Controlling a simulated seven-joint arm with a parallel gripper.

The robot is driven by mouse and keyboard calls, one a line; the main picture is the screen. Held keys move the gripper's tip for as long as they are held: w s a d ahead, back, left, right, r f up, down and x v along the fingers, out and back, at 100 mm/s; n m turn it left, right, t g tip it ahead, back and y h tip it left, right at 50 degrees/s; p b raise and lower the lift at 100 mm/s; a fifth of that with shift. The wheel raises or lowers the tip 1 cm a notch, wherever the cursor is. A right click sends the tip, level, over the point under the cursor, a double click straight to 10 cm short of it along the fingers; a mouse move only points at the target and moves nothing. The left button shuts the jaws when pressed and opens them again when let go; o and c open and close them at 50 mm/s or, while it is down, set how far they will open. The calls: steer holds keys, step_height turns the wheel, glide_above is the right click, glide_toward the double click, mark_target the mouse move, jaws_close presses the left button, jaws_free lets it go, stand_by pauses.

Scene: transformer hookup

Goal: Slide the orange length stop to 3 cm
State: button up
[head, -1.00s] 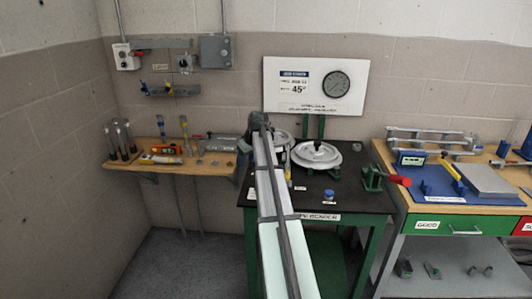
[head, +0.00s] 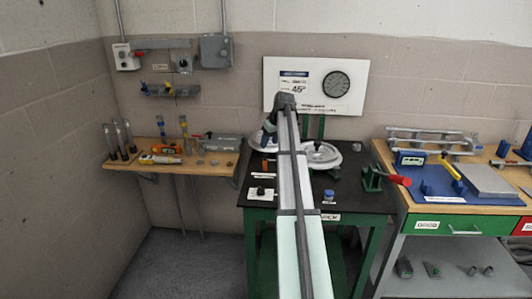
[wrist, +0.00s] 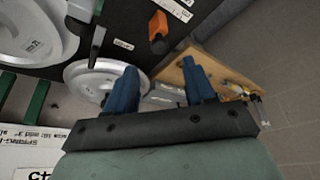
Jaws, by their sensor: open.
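An orange block (wrist: 158,28), which looks like the length stop, sits on the black bench top (wrist: 128,40) beside a white printed label in the wrist view. In the head view a small dark-orange piece (head: 265,164) shows on the bench, left of my arm. The scale marks cannot be read. My gripper (wrist: 162,84) is open and empty. Its two blue fingers are wide apart and clear of the orange block. In the head view my gripper (head: 269,130) is over the back of the bench, near the left round plate, partly hidden by my wrist.
Two round metal plates, one at right (head: 317,154) and one at left (head: 262,140), stand at the back of the bench. A green clamp with a red handle (head: 385,178) and a blue knob (head: 329,195) are to the right. A wooden shelf (head: 150,167) with tools is at left.

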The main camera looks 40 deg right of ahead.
mark_target(265, 154)
steer(key=shift+x, duration=3.45)
steer(key=shift+c, duration=0.2)
jaws_close()
